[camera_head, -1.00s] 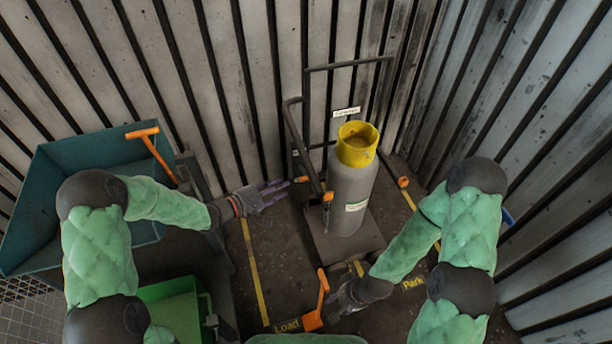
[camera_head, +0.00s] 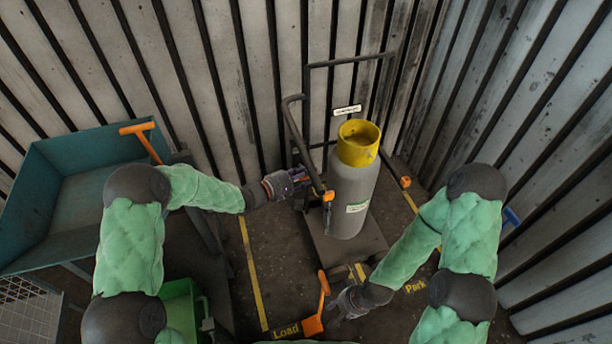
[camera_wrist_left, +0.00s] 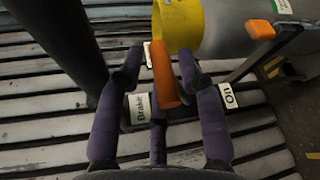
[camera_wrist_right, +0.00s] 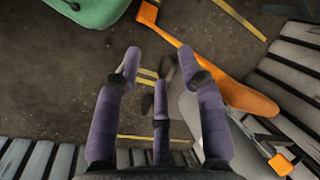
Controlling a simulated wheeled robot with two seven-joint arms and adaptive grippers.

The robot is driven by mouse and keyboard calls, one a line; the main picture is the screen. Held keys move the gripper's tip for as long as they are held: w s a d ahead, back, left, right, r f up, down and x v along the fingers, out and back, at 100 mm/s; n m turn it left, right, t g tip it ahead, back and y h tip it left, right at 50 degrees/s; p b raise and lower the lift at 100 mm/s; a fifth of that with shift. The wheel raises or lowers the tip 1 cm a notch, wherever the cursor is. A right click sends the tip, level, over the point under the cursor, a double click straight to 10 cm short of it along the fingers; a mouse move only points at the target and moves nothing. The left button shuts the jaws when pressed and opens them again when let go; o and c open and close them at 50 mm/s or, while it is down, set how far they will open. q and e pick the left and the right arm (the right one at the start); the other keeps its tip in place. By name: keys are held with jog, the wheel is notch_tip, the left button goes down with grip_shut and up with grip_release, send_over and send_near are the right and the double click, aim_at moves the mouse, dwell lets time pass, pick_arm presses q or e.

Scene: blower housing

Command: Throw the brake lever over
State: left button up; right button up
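The brake lever's orange handle (camera_wrist_left: 163,75) shows in the left wrist view between the "Brake" plate (camera_wrist_left: 139,110) and the "On" plate (camera_wrist_left: 229,96). My left gripper (camera_wrist_left: 159,72) is open, with its purple fingers on either side of the handle; I cannot tell whether they touch it. In the head view my left gripper (camera_head: 296,180) is at the left side of the cylinder cart and hides the handle. My right gripper (camera_wrist_right: 150,62) is open and empty over the floor; in the head view it (camera_head: 342,302) is beside an orange lever (camera_head: 314,318).
A grey cylinder (camera_head: 352,200) with a yellow collar (camera_head: 358,144) stands on the cart, inside its dark rail (camera_head: 292,125). A teal bin (camera_head: 45,205) and a green bin (camera_head: 180,312) are at left. Corrugated walls close in behind and at right.

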pick_arm(q)
grip_shut()
